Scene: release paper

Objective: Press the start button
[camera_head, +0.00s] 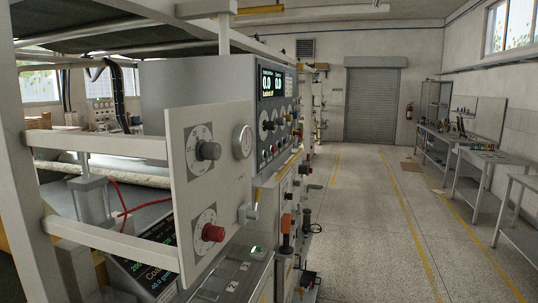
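No button can be read as the start button from here. A pale upright panel (223,185) stands in the left middle, with a black knob (208,151), a red knob (213,232) and a round gauge (242,141). Behind it is a grey control cabinet (244,72) with a lit display (272,84) and small knobs and buttons, too small to label. A low sloping panel (240,277) below has a small green-marked control (257,250). Neither of my grippers is in view.
White frame bars (95,146) jut out in front at the left. A dark screen (150,262) sits low behind them. A clear floor aisle (365,220) with yellow lines runs to a roller shutter (372,105). Workbenches (480,160) line the right wall.

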